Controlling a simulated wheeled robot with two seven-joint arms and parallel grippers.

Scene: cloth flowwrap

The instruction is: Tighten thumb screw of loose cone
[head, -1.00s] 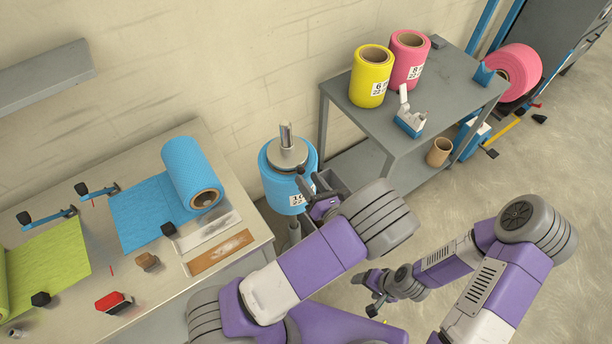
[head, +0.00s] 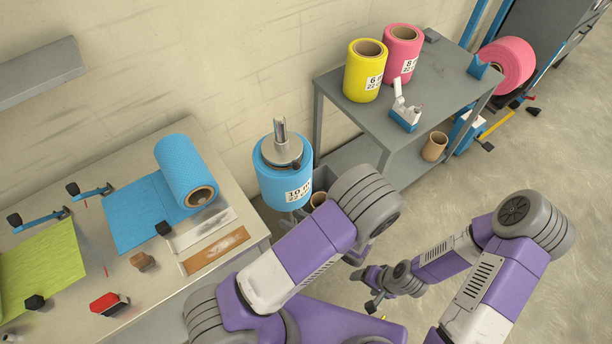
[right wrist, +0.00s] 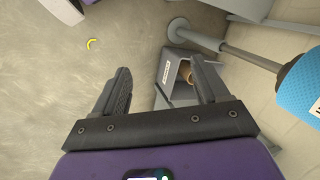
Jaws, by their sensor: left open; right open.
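A grey cone (head: 282,151) sits on the upper end of a blue roll (head: 285,184), around an upright metal shaft (head: 280,129). A small dark knob, apparently the thumb screw (head: 297,165), shows at the cone's right front side. My left gripper (head: 356,252) is mostly hidden behind its own forearm, below and right of the roll and apart from it. My right gripper (head: 374,300) hangs low over the floor, well away from the roll. In the right wrist view it is open and empty (right wrist: 160,88), with the blue roll (right wrist: 302,85) at the right edge.
The worktable (head: 95,240) on the left carries another blue roll (head: 185,170), green cloth and small tools. A grey shelf table (head: 440,80) at the back right holds a yellow roll (head: 364,75) and a pink roll (head: 402,55). A grey bin (right wrist: 172,72) stands by the stand's foot.

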